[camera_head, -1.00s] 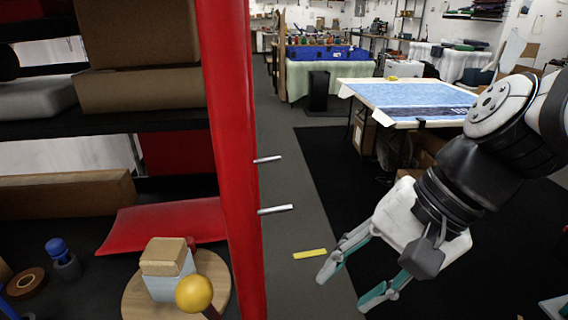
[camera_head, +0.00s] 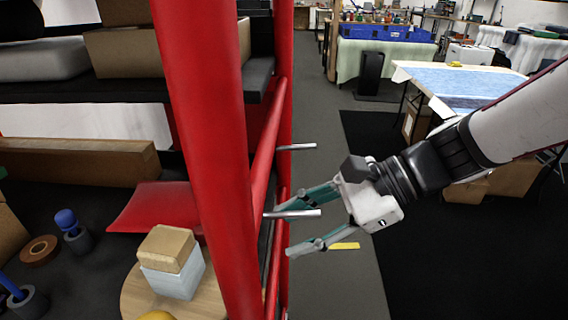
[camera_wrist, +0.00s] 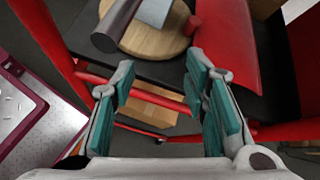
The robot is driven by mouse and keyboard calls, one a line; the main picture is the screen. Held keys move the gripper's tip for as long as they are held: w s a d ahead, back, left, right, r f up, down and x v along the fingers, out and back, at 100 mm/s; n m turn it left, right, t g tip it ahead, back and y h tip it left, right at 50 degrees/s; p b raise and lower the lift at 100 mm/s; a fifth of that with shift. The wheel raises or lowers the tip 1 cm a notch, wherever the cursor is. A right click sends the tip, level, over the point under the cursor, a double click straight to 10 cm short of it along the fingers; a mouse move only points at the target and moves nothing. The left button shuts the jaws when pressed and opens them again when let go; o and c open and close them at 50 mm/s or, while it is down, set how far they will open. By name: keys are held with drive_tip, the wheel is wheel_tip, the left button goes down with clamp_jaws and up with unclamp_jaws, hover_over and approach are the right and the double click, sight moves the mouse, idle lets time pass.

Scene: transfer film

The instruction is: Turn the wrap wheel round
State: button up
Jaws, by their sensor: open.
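The wrap wheel (camera_head: 212,292) is a round wooden disc low in the red-framed shelf, left of the front post. A cardboard-topped pale block (camera_head: 172,268) stands on it. A yellow knob (camera_head: 157,316) shows partly at the bottom edge of the head view. My gripper (camera_head: 285,230) is open and empty, to the right of the post, with its fingers pointing left toward the shelf. In the wrist view the disc (camera_wrist: 150,45) lies beyond my open fingers (camera_wrist: 157,76), apart from them. The knob is not clear there.
The thick red post (camera_head: 205,150) stands between my gripper and the wheel in the head view. Metal pegs (camera_head: 296,147) (camera_head: 292,214) stick out close to my fingers. A red chute (camera_head: 155,205) lies behind the wheel.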

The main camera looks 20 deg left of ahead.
sight(201, 233)
drive_tip(key=a+f+m, duration=0.1)
drive_tip(key=a+f, duration=0.1)
drive_tip(key=a, duration=0.4)
drive_tip(key=s+a+f+m+y+b, duration=0.1)
drive_tip(key=a+f, duration=0.2)
drive_tip(key=a, duration=0.3)
drive_tip(key=a+f+m+y+b, duration=0.1)
drive_tip(key=a+f, duration=0.2)
drive_tip(key=a, duration=0.3)
drive_tip(key=shift+s+a+m+g, duration=0.15)
drive_tip(key=shift+a+m+g, duration=0.05)
drive_tip(key=shift+m+g, duration=0.2)
clamp_jaws()
